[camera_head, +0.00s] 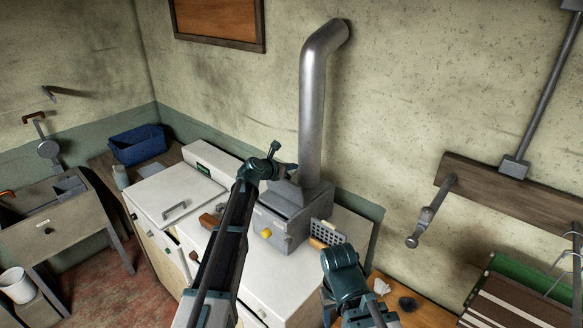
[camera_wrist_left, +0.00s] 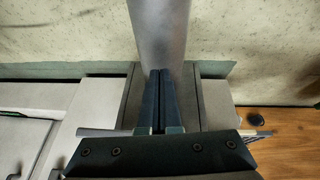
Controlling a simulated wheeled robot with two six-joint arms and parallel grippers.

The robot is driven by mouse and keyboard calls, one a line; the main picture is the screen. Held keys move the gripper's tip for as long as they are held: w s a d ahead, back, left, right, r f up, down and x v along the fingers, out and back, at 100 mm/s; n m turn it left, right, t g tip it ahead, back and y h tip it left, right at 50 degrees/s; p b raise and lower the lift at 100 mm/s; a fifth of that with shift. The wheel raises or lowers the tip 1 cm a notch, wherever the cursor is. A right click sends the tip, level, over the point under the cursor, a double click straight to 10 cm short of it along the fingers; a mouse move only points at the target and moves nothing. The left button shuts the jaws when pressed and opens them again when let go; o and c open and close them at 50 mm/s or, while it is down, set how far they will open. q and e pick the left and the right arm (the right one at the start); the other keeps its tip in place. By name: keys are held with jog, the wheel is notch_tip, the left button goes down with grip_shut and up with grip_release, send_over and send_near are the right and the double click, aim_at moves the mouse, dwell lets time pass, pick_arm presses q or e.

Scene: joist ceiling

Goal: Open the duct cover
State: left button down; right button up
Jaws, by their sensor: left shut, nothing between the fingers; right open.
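A grey metal box (camera_head: 275,226) with a yellow knob (camera_head: 266,233) stands on the white counter. A sloped metal hood at its top leads into a round silver duct (camera_head: 312,110), which rises and bends into the wall. I cannot tell which part is the duct cover. My left gripper (camera_head: 287,168) is above the box, close to the duct's base. In the left wrist view its two fingers (camera_wrist_left: 160,76) are shut, empty, in front of the duct (camera_wrist_left: 160,30). My right gripper (camera_head: 330,252) is low at the box's right; its fingers are mostly hidden.
A perforated grey plate (camera_head: 328,233) lies beside the box, near my right gripper. A white lidded unit (camera_head: 175,194) and a blue bin (camera_head: 138,144) are at left. A metal wall bracket (camera_head: 430,212) juts out at right. The wooden surface (camera_head: 415,308) holds small scraps.

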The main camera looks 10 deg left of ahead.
pick_arm(q)
jog(key=shift+s, duration=0.1)
jog(key=s+a, duration=0.5)
jog(key=s, duration=0.5)
jog(key=shift+a+r, duration=0.25)
jog(key=c, duration=1.5)
grip_release()
jog(key=shift+s+a, duration=0.4)
jog(key=shift+s, duration=0.25)
jog(key=shift+c, duration=0.2)
